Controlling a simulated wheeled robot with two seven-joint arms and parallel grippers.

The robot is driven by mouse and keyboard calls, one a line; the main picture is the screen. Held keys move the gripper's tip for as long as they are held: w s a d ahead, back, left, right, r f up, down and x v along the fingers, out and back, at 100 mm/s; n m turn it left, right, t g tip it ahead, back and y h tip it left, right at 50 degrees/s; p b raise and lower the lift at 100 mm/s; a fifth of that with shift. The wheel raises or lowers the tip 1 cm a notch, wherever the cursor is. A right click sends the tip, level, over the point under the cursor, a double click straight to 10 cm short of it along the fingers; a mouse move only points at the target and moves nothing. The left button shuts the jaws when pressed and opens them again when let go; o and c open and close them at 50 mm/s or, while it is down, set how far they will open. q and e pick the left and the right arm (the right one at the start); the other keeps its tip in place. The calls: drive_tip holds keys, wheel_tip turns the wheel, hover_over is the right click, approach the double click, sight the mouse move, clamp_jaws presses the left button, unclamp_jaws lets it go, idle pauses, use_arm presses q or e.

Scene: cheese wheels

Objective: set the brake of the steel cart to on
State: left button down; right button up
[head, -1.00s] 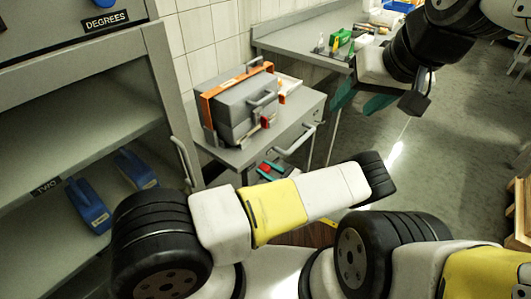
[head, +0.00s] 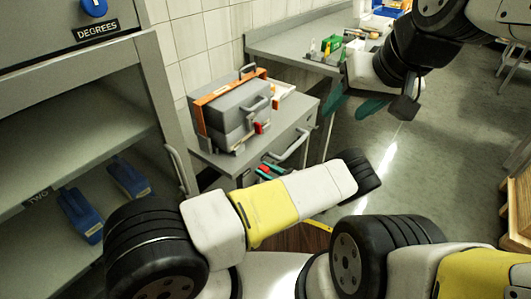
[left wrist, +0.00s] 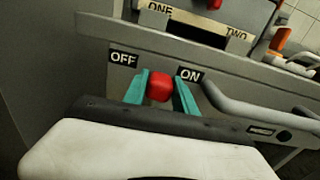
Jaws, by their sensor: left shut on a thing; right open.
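The steel cart (head: 300,130) stands left of centre in the head view, with a bar handle on its front. In the left wrist view a red brake knob (left wrist: 160,86) sits on the cart's front between the OFF label (left wrist: 123,57) and the ON label (left wrist: 190,75). My left gripper (left wrist: 160,92) has its teal fingers on either side of the knob and is shut on it. In the head view my left gripper (head: 264,172) shows small at the cart's front, partly hidden by my arm. My right gripper (head: 352,107) is open and empty, above the floor.
A grey case (head: 232,108) with an orange strap stands on the cart. The cart's handle (left wrist: 250,112) runs just right of my left fingers. A grey shelf unit (head: 60,140) with blue items is at left, a workbench (head: 285,45) behind. Open floor lies right.

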use_arm(q)
drive_tip(key=shift+w+d, duration=0.15)
drive_tip(key=c, duration=1)
unclamp_jaws()
drive_tip(key=shift+c, duration=0.2)
drive_tip(key=v, duration=0.7)
drive_tip(key=shift+s+d, duration=0.25)
drive_tip(key=shift+s, duration=0.05)
drive_tip(key=shift+c, duration=0.4)
